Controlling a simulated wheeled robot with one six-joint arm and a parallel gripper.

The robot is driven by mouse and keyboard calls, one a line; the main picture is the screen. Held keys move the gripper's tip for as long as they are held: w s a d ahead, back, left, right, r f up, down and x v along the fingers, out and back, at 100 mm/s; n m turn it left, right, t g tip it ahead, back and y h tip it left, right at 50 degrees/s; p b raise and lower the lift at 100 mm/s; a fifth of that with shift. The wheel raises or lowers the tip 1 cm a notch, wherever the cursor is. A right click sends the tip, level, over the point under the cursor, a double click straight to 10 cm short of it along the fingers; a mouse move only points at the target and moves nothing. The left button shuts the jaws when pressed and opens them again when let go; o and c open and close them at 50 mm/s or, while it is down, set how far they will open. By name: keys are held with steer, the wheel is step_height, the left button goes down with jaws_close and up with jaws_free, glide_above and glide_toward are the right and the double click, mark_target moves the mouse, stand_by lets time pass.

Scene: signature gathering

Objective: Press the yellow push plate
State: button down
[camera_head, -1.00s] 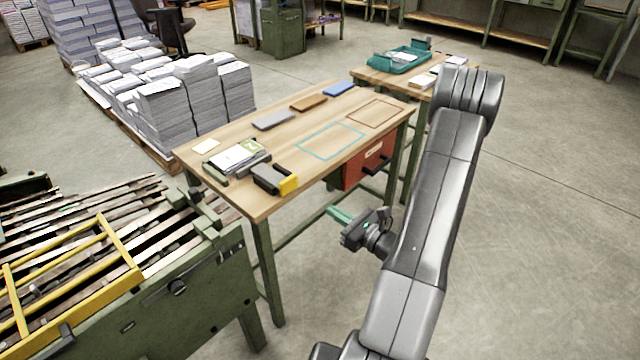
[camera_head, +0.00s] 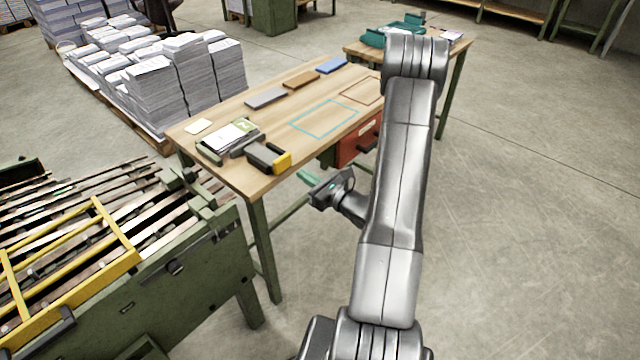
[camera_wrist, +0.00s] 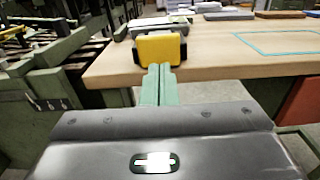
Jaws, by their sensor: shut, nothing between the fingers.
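The yellow push plate (camera_head: 282,162) is the end of a dark pusher block at the near edge of the wooden table. In the wrist view the yellow plate (camera_wrist: 160,48) faces me, straight ahead of my fingertips. My gripper (camera_head: 308,177) is shut and empty, with green fingers, in front of the table edge and to the right of the plate in the head view. In the wrist view its fingertips (camera_wrist: 159,70) overlap the lower edge of the plate; a gap shows in the head view. A stack of papers (camera_head: 232,137) lies in a holder behind the pusher.
The table (camera_head: 232,179) also bears grey (camera_head: 266,98), brown (camera_head: 301,80) and blue (camera_head: 332,65) blocks and two outlined rectangles. A red drawer (camera_head: 358,142) hangs under it. A green machine with slats (camera_head: 190,280) stands at the left. Floor at the right is clear.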

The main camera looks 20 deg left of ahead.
mark_target(285, 162)
steer(key=x, duration=0.5)
steer(key=shift+w+a, duration=0.1)
steer(key=shift+a, duration=0.1)
steer(key=b+x, duration=0.1)
steer(key=x, duration=0.2)
steer(key=shift+w+a+f, duration=0.1)
steer(key=shift+a, duration=0.15)
steer(key=shift+w+r, duration=0.1)
steer(key=shift+r, duration=0.2)
